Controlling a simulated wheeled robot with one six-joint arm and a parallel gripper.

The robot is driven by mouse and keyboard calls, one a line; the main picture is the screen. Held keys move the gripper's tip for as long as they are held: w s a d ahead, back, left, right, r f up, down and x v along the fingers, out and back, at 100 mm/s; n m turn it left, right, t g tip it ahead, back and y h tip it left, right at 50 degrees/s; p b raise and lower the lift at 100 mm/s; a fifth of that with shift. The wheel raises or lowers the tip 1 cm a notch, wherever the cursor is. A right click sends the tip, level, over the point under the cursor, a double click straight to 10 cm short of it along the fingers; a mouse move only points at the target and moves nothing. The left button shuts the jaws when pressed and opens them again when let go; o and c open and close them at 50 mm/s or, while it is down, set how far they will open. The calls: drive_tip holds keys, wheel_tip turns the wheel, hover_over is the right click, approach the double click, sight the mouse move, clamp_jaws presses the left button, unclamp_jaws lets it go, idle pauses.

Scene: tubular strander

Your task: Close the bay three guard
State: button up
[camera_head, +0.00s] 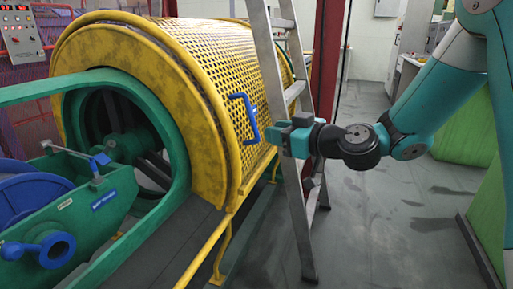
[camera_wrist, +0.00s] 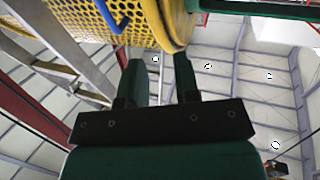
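The yellow perforated guard (camera_head: 205,50) curves over the top and right side of the green strander frame. I cannot read any bay number on it. A blue bar handle (camera_head: 243,118) is fixed to its right side. My gripper (camera_head: 276,137) is just right of the handle and apart from it, in front of a ladder leg. In the wrist view, the fingers of my gripper (camera_wrist: 160,72) are parted with nothing between them. The guard (camera_wrist: 85,18) fills the upper left there, and the blue handle (camera_wrist: 112,16) shows beyond the left finger.
An aluminium ladder (camera_head: 297,195) stands close against the guard, by my gripper. A yellow rail (camera_head: 207,250) runs low along the machine. A green machine part with a blue reel (camera_head: 30,205) is at lower left. Grey floor (camera_head: 380,225) is clear at right.

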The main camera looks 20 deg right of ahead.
sight(253, 117)
drive_tip(key=w+d+f+m+t+h+b, duration=0.1)
drive_tip(key=w+d+f+m+t+h, duration=0.1)
drive_tip(key=w+d+f+t, duration=0.3)
drive_tip(key=w+a+p, duration=0.1)
drive_tip(key=w+p, duration=0.1)
drive_tip(key=w, duration=0.2)
drive_tip(key=w+a+r+g+p, duration=0.1)
drive_tip(key=w+a+p, duration=0.1)
drive_tip(key=w, duration=0.2)
drive_tip(key=w+a+g+p, duration=0.1)
drive_tip(key=w+a+p, duration=0.1)
drive_tip(key=w, duration=0.3)
drive_tip(key=shift+a+r, duration=0.1)
drive_tip(key=shift+r, duration=0.25)
drive_tip(key=shift+w+a+f, duration=0.1)
drive_tip(key=shift+w+a, duration=0.15)
drive_tip(key=shift+w, duration=0.4)
clamp_jaws()
